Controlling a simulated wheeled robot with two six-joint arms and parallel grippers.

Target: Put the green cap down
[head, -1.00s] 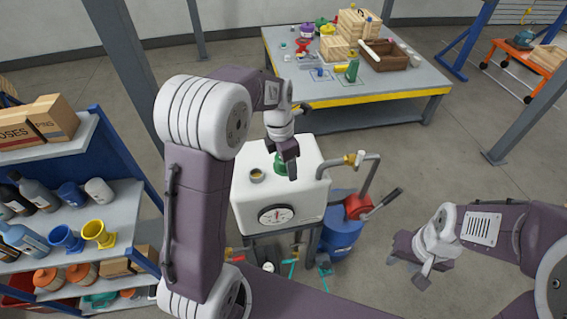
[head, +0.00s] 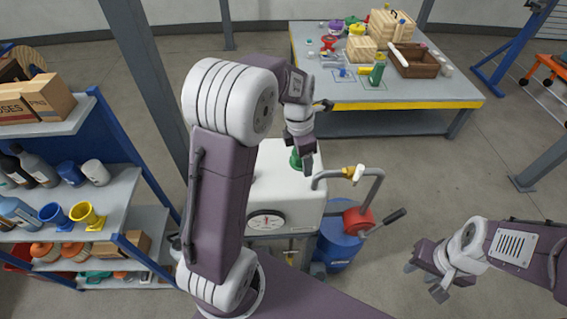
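The green cap (head: 295,161) is at my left gripper (head: 303,164), over the back right part of the white tank (head: 285,195). The gripper's near finger hides part of the cap. The cap has moved along with the gripper, so the gripper appears shut on it. The gap between cap and tank top cannot be judged. The tank's filler opening is hidden behind my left arm. My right gripper (head: 424,281) is open and empty at the lower right, over the floor.
A pipe with a yellow valve (head: 349,173) rises at the tank's right, beside a blue pump with a red part (head: 358,220). A shelf (head: 120,190) with bottles and cups stands left. A workbench (head: 430,92) with boxes and a green bottle stands behind.

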